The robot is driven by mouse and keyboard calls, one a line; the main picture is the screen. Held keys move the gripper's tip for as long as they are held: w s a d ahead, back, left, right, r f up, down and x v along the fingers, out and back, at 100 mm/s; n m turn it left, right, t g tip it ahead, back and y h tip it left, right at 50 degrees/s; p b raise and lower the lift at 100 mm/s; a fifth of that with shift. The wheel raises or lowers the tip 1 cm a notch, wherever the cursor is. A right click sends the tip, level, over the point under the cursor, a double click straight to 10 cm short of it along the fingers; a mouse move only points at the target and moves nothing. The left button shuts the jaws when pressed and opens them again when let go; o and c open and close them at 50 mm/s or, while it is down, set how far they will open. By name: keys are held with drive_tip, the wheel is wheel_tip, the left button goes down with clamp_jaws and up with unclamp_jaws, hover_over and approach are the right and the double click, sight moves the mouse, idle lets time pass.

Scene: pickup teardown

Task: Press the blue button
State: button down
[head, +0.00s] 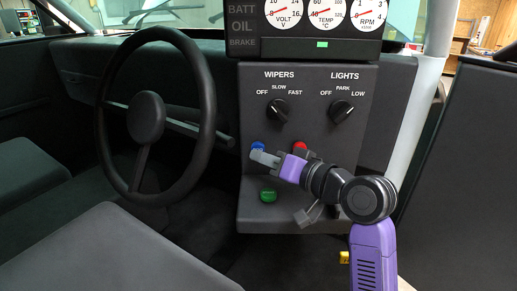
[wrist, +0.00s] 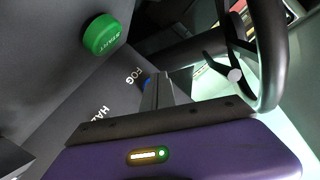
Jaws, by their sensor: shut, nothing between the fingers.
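The blue button (head: 257,147) is on the dark dashboard panel, left of the red button. Its lower part is covered by my fingers in the head view. My gripper (head: 258,156) is shut and empty, with its tips just below and in front of the blue button. I cannot tell if they touch it. In the wrist view, my shut fingers (wrist: 157,92) point at the panel near the "FOG" label, and only a sliver of the blue button (wrist: 148,83) shows beside them.
The red button (head: 300,146) sits right of my fingers, partly behind my gripper. A green START button (head: 268,195) is lower on the panel. The wiper knob (head: 279,110) and lights knob (head: 341,111) are above. The steering wheel (head: 209,90) stands close on the left.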

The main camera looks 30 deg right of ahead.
drive_tip(key=shift+s, duration=0.1)
drive_tip(key=shift+s+a+p, duration=0.25)
drive_tip(key=shift+s+a, duration=0.25)
drive_tip(key=shift+s, duration=0.35)
drive_tip(key=shift+s+a+p, duration=0.2)
drive_tip(key=shift+s+a, duration=0.25)
drive_tip(key=shift+s, duration=0.45)
drive_tip(key=shift+s+a+p, duration=0.25)
drive_tip(key=shift+s+a, duration=0.25)
drive_tip(key=shift+s, duration=0.35)
